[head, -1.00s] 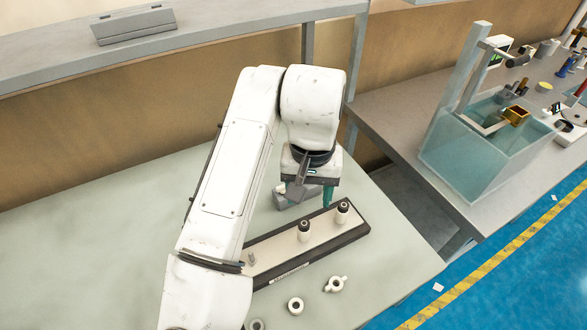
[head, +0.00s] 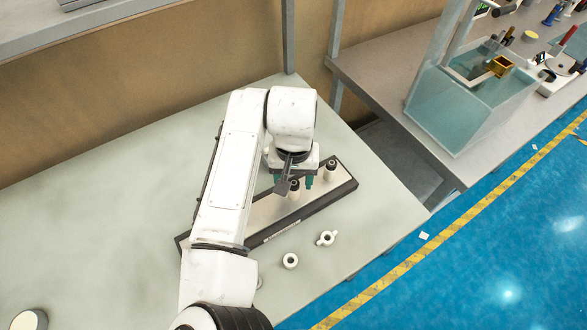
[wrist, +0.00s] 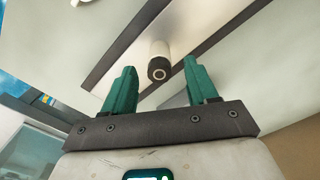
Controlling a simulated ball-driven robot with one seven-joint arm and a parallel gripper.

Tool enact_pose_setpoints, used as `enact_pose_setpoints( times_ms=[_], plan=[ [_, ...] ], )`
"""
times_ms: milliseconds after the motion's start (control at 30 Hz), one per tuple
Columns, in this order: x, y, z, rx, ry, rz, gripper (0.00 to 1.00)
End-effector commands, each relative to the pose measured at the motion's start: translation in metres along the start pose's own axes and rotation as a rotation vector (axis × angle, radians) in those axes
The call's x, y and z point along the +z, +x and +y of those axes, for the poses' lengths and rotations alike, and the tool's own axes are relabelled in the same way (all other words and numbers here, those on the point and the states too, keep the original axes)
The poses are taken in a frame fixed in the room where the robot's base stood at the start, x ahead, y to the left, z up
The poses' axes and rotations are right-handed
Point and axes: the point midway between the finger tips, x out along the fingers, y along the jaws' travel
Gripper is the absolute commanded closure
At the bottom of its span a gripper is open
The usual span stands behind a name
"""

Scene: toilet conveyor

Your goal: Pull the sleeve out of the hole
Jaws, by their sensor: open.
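A pale board (head: 258,217) with dark edges lies on the table. Two white sleeves with black tops stand upright on it: a near sleeve (head: 293,193) and a far sleeve (head: 330,171). My gripper (head: 294,183) is open and empty, with its green fingers to either side of the near sleeve in the head view. In the wrist view, one sleeve (wrist: 159,62) shows between and beyond the fingertips of my gripper (wrist: 163,78), apart from both. The lower ends of the sleeves and the holes are hidden.
A loose white ring (head: 290,261) and a white winged piece (head: 327,238) lie in front of the board. A clear tank (head: 450,115) stands on the side bench at right. The left of the table is largely clear, with a round piece (head: 30,320) at the bottom left.

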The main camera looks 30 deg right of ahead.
Motion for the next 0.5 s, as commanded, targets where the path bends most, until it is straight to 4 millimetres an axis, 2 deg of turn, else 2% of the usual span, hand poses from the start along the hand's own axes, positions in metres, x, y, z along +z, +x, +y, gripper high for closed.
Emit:
enact_pose_setpoints(
  times_ms=[267, 500],
  plan=[
    [0.0000, 0.0014, 0.0001, 0.000, 0.000, 0.000, 0.42],
    [0.0000, 0.0011, 0.0001, 0.000, 0.000, 0.000, 0.65]
  ],
)
